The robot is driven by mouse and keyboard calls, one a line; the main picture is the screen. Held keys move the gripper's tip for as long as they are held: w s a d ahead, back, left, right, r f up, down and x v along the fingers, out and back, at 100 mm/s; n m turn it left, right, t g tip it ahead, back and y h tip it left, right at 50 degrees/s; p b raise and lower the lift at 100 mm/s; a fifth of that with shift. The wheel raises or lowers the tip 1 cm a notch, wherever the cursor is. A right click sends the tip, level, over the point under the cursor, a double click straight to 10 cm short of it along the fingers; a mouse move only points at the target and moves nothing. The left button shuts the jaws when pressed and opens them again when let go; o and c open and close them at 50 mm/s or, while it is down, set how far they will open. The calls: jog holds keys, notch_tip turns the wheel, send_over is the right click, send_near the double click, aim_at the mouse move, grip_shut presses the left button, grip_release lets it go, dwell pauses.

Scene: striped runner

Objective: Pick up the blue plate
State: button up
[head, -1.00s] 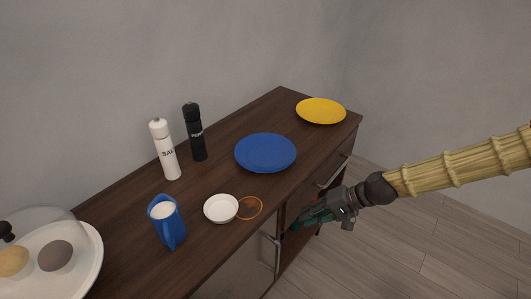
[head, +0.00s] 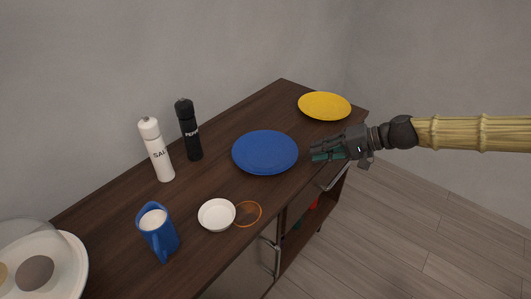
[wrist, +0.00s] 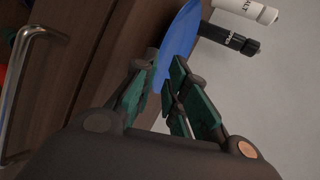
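The blue plate (head: 265,152) lies flat on the dark wooden cabinet top. My gripper (head: 313,153) is just to the right of the plate's rim, near the cabinet's front edge, with a small gap between them in the head view. In the wrist view the plate (wrist: 181,40) shows nearly edge-on, in line with the space between the fingertips of my gripper (wrist: 165,73). The fingers are apart, and nothing is visibly clamped. The fingers hide part of the plate's near rim in the wrist view.
A yellow plate (head: 325,106) lies behind my gripper. A white salt mill (head: 157,152), a black pepper mill (head: 190,132), a blue mug (head: 158,234), a white bowl (head: 217,215) and an orange ring (head: 247,214) stand left and nearer. Metal handles (head: 335,178) stick out from the cabinet front.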

aim_at(299, 164)
jog(key=shift+w+a+f, duration=0.25)
jog(key=shift+a+f, duration=0.1)
jog(key=shift+s+a, duration=0.15)
jog(key=shift+a, duration=0.15)
jog(key=shift+p+x, duration=0.5)
jog(key=shift+x, duration=2)
jog(key=shift+f, duration=0.1)
grip_shut()
jog(key=shift+r, duration=0.2)
